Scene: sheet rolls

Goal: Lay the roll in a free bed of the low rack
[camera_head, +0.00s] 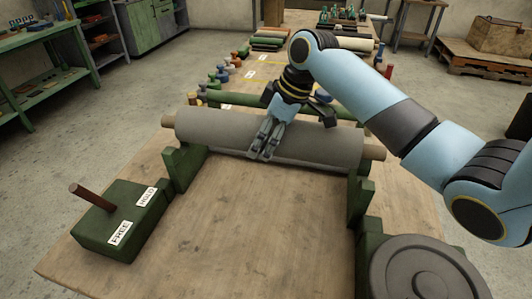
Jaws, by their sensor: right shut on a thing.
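A thick grey roll (315,142) with pale wooden core ends lies crosswise over the wooden table. My right gripper (267,139) reaches down from behind and is shut on the middle of the roll, its fingers against the grey surface. Two green uprights, one at the left (183,166) and one at the right (360,196), stand under the roll's ends. I cannot tell whether the roll rests on them or hangs just above. My left gripper is not in view.
A green box (112,222) with a brown lever and labels HOLD and FREE stands at front left. A round grey disc (418,272) on a green base is at lower right. The table's front middle (255,235) is clear. Several small coloured items and rolls lie farther back.

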